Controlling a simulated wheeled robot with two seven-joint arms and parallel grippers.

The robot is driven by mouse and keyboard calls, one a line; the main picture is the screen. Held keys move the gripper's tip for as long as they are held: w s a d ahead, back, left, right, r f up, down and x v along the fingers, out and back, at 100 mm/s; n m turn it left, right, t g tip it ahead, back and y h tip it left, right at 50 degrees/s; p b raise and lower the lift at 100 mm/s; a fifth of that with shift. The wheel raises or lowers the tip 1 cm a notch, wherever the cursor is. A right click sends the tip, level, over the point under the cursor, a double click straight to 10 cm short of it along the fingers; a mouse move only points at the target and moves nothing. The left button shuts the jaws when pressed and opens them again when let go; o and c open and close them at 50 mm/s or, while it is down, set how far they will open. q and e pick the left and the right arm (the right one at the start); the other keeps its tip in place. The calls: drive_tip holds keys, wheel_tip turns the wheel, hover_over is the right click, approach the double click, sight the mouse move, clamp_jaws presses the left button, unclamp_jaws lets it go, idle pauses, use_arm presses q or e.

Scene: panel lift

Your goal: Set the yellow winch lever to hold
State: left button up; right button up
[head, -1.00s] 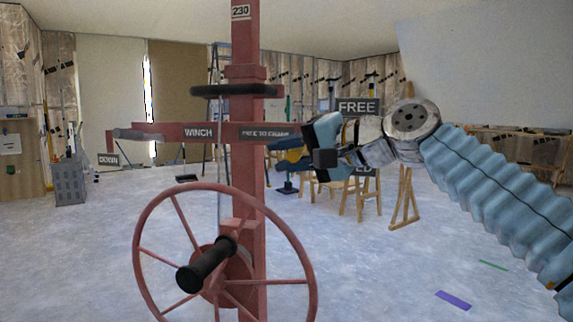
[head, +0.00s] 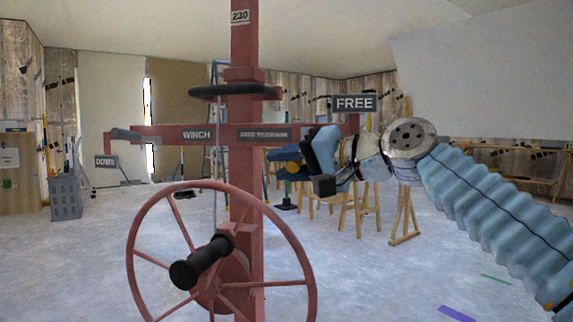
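The red winch post (head: 248,105) stands left of centre with a crossbar marked WINCH (head: 197,134). A small yellow patch (head: 287,151), perhaps part of the yellow lever, shows just right of the post, beside dark blue parts. My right gripper (head: 310,168) is at this spot, right of the post, its arm coming from the right. It hides most of whatever is there. Whether its fingers are open or touching the lever is hidden. The FREE sign (head: 355,103) is above the gripper. No HOLD sign is readable. My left gripper is out of view.
A red handwheel (head: 290,284) with a black crank grip (head: 203,262) stands in front of the post. A grey handle (head: 126,134) and a DOWN sign (head: 105,161) are at the crossbar's left end. Wooden trestles (head: 404,205) stand behind my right arm.

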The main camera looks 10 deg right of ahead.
drive_tip(key=o, duration=0.3)
drive_tip(key=shift+f, duration=0.1)
drive_tip(key=shift+o, duration=0.2)
drive_tip(key=v, duration=1.3)
drive_tip(key=shift+s+d, duration=0.2)
drive_tip(key=shift+d, duration=0.1)
